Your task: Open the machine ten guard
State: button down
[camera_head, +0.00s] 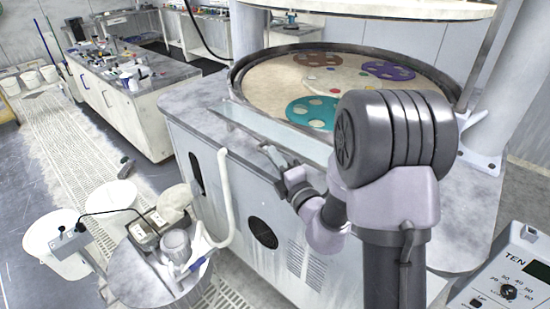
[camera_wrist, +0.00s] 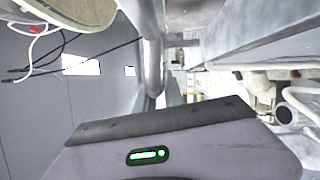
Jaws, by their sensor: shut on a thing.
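The machine ten guard (camera_head: 265,122) shows in the head view as a clear, pale panel lying low along the front rim of the round polishing table. My gripper (camera_head: 270,152) is at the front edge of this panel, shut on the guard. My arm comes in from the right, and the exact grip point is small and partly hidden by the fingers. The control box marked TEN (camera_head: 515,270) stands at the lower right. In the wrist view my gripper's dark-edged housing with green lights fills the bottom; the fingertips cannot be made out.
A drum (camera_head: 125,275) with a jug and hose stands at the lower left, near white buckets (camera_head: 55,235). A bench (camera_head: 130,95) stands farther back.

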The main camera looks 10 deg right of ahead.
jog(key=shift+r, duration=0.1)
notch_tip(320, 180, up, 3)
jog(key=m+p, duration=0.1)
jog(key=p, duration=0.4)
jog(key=shift+w+f+p, duration=0.1)
jog(key=shift+f+p, duration=0.1)
jog(key=shift+p, duration=0.2)
jog(key=shift+d+r+m+g+h+p, duration=0.15)
jog(key=shift+r+m+g+h+p, duration=0.15)
jog(key=shift+p, duration=0.95)
jog(key=shift+f, duration=0.3)
jog(key=c, duration=1.5)
grip_release()
jog(key=shift+w, duration=0.1)
jog(key=shift+o, duration=0.2)
